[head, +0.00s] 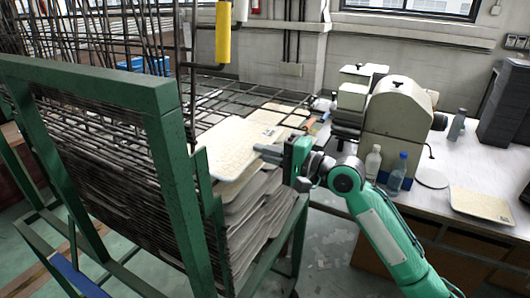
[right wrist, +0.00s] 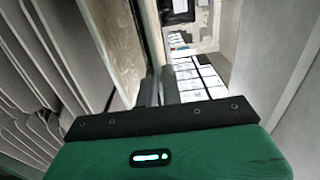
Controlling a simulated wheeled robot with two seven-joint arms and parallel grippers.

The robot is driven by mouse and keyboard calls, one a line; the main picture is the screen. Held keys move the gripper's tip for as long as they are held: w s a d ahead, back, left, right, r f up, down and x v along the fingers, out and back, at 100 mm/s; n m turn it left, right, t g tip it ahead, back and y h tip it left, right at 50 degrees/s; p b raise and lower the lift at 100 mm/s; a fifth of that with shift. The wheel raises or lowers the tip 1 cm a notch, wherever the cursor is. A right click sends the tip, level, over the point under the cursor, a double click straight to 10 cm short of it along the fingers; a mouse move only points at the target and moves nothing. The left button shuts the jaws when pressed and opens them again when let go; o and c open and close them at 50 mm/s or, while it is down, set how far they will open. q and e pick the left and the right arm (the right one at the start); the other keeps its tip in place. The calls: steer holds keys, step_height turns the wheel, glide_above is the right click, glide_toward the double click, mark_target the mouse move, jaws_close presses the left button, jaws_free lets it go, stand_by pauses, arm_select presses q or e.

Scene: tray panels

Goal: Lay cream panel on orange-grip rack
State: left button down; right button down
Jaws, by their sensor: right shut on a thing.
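My right gripper (head: 272,153) is shut on the near right edge of a cream panel (head: 232,148). The panel lies roughly flat at the top of a stack of trays in a green-framed rack (head: 110,88); I cannot tell if it touches the trays below. In the right wrist view, the fingers (right wrist: 157,88) close on the edge of a cream surface (right wrist: 122,40). A yellow-orange grip (head: 223,32) hangs on a dark bar above a wire shelf (head: 215,95). Another cream panel (head: 282,117) lies on that shelf, behind the held one. My left gripper is not in view.
Stacked tray edges (head: 250,215) sit close below my right gripper. The rack's green post (head: 175,170) stands to its left.

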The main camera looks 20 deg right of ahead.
steer(key=shift+f, duration=0.25)
stand_by(0.7)
steer(key=c, duration=1.5)
jaws_free()
steer(key=shift+f, duration=0.45)
steer(key=shift+s+d, duration=0.15)
steer(key=b+v, duration=0.1)
steer(key=v, duration=0.5)
steer(key=shift+s+d, duration=0.2)
steer(key=shift+s, duration=0.05)
stand_by(0.5)
